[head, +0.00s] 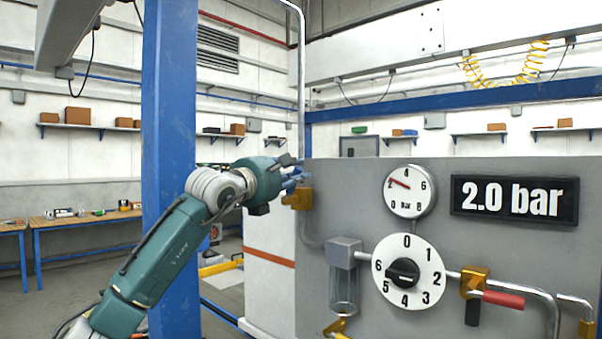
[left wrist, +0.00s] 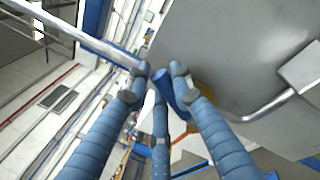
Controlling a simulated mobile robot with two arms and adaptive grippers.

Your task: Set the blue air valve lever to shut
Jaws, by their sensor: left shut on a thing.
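The blue air valve lever (left wrist: 165,88) shows in the left wrist view between the fingers of my left gripper (left wrist: 160,76). In the head view the left gripper (head: 291,174) is at the left edge of the grey panel, just above a brass valve body (head: 298,199). Its fingers are shut on the lever and hide most of it there, so the lever's exact angle is hard to tell. My right gripper is in neither view.
The grey panel (head: 335,200) carries a round gauge (head: 410,191), a "2.0 bar" display (head: 514,199), a numbered dial (head: 408,272) and a red-handled lever (head: 503,299) on a brass valve. A blue post (head: 170,130) stands behind my left arm.

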